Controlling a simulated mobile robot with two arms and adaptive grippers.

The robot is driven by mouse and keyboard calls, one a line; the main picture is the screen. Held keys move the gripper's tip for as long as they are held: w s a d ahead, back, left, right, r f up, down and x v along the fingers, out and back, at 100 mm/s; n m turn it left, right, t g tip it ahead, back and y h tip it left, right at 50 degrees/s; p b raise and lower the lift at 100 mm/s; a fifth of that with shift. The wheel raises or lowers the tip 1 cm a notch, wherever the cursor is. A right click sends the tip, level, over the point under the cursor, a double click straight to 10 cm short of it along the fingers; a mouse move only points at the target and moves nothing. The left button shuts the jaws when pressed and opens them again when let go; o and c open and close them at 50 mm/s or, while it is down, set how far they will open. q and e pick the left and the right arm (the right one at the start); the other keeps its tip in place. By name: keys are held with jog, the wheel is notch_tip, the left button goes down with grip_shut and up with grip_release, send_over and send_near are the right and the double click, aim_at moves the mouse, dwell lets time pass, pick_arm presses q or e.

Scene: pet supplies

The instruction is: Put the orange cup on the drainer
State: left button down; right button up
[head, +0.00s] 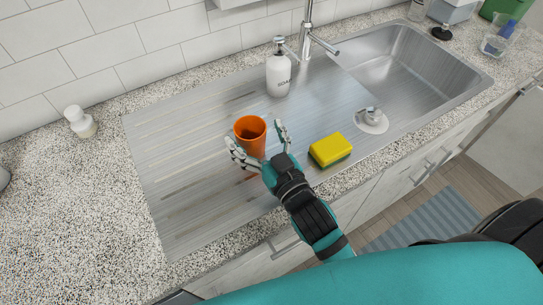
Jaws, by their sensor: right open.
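The orange cup (251,132) stands upright on the ribbed metal drainer (178,150) beside the sink, in the head view. My right gripper (258,134) is open, with one finger at the left of the cup and the other at its right. Its palm is just in front of the cup. I cannot tell whether the fingers touch the cup. The lower part of the cup is partly hidden by the gripper. My left gripper is not in view.
A yellow and green sponge (330,150) lies right of my right gripper. A white soap bottle (278,72) stands behind the cup, near the faucet (308,35). The sink basin (405,65) is at the right. The drainer's left part is clear. A small white bottle (80,122) stands on the speckled counter.

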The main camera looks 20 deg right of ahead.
jog(key=s, duration=0.2)
jog(key=s+d+b, duration=0.1)
jog(key=s, duration=0.4)
jog(key=shift+s+d+f+b, duration=0.2)
jog(key=shift+s+b, duration=0.1)
jog(key=shift+s, duration=0.1)
jog(key=shift+s+d+r, duration=0.1)
jog(key=shift+s+r, duration=0.1)
jog(key=shift+s, duration=0.35)
dwell(0.4)
